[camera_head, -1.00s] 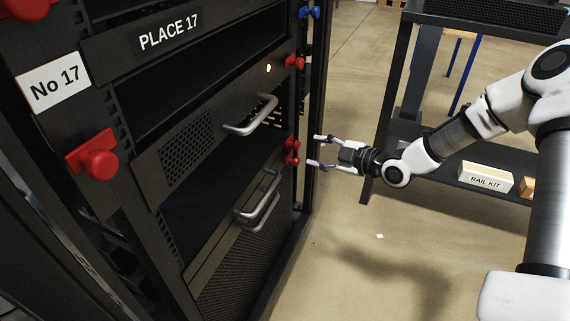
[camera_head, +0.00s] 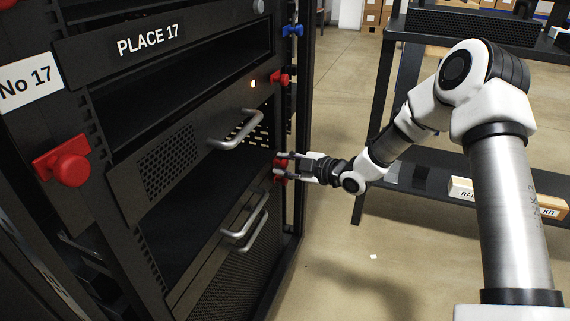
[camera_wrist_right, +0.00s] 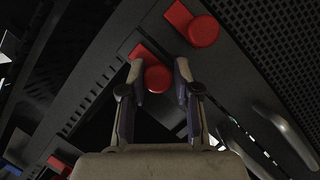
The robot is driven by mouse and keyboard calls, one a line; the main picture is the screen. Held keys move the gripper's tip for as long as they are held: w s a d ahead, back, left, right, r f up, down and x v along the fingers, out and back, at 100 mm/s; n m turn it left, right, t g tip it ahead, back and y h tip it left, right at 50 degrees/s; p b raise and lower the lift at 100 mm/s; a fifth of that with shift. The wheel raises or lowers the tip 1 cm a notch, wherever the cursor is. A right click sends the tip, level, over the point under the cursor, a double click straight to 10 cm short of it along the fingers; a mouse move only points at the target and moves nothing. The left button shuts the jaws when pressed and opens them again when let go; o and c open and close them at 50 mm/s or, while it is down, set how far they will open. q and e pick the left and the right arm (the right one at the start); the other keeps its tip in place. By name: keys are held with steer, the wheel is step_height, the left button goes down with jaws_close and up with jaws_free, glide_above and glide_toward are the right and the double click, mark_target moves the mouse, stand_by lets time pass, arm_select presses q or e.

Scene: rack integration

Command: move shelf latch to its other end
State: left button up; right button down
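Two red latch knobs sit close together on the rack's right post in the head view, an upper one (camera_head: 280,162) and a lower one (camera_head: 280,179). My right gripper (camera_head: 283,165) is at them, its fingers pointing left. In the right wrist view, a round red knob (camera_wrist_right: 158,79) lies between the two open fingertips, with a second red knob (camera_wrist_right: 203,31) just beyond to the upper right. The fingers do not look closed on the knob; contact cannot be told. Which knob is the shelf latch cannot be told. My left gripper is not in view.
The rack carries a big red knob (camera_head: 70,167) on its left post, and a red knob (camera_head: 281,78) and a blue knob (camera_head: 292,30) higher on the right post. Silver handles (camera_head: 237,131) stick out in front. A dark shelf unit (camera_head: 420,185) stands at right.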

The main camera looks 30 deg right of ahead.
steer(key=shift+s+a+r+p, duration=0.15)
steer(key=shift+s+a+p, duration=0.15)
steer(key=shift+s+a, duration=0.5)
steer(key=c, duration=0.9)
jaws_free()
steer(key=shift+a, duration=0.1)
steer(key=shift+c, duration=0.2)
steer(key=shift+w+a, duration=0.2)
steer(key=shift+a, duration=0.05)
steer(key=shift+s+d, duration=0.1)
steer(key=shift+d, duration=0.05)
steer(key=shift+s+d, duration=0.15)
steer(key=shift+s, duration=0.1)
steer(key=v, duration=1.1)
steer(key=shift+s, duration=0.1)
